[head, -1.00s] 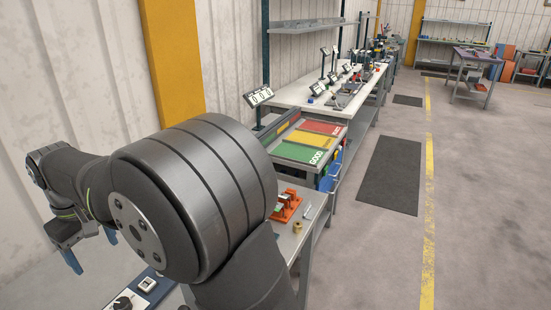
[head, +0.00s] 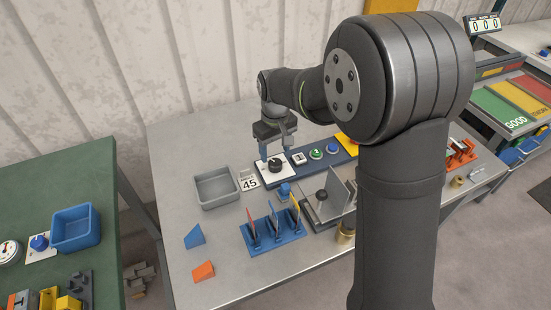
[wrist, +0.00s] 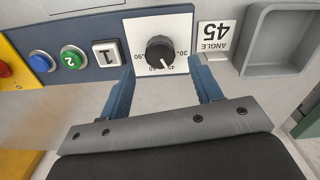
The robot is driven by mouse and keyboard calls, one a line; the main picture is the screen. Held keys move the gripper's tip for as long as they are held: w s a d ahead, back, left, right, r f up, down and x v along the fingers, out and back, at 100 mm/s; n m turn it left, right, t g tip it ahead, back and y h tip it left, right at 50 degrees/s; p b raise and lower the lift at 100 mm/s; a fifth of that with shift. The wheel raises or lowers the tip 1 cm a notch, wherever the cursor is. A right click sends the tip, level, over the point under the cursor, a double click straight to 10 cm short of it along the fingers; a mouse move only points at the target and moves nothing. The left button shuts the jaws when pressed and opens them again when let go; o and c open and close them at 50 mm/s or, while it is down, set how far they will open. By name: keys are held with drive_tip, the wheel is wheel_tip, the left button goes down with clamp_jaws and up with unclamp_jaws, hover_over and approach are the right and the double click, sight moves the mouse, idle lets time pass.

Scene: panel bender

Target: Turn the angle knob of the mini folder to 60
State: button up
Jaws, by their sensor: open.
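The angle knob (head: 275,164) is a black round knob on a white dial plate at the left end of the blue control strip. In the wrist view the knob (wrist: 160,52) appears upside down with marks 30, 45, 60 and 90. Its white pointer faces the lower edge of the picture, near the 45 and 60 marks; I cannot tell exactly which. My gripper (wrist: 163,72) is open and empty, its blue fingers apart on either side of the dial, short of the knob. In the head view my gripper (head: 274,150) is just above and behind the knob.
A card reading ANGLE 45 (wrist: 216,37) lies beside the dial, next to a grey tray (head: 217,188). The folder (head: 326,200) and blue rack (head: 273,236) stand in front.

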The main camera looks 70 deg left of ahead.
sight(275, 162)
drive_tip(key=shift+f, duration=2.25)
drive_tip(key=shift+c, duration=0.2)
drive_tip(key=c, duration=1)
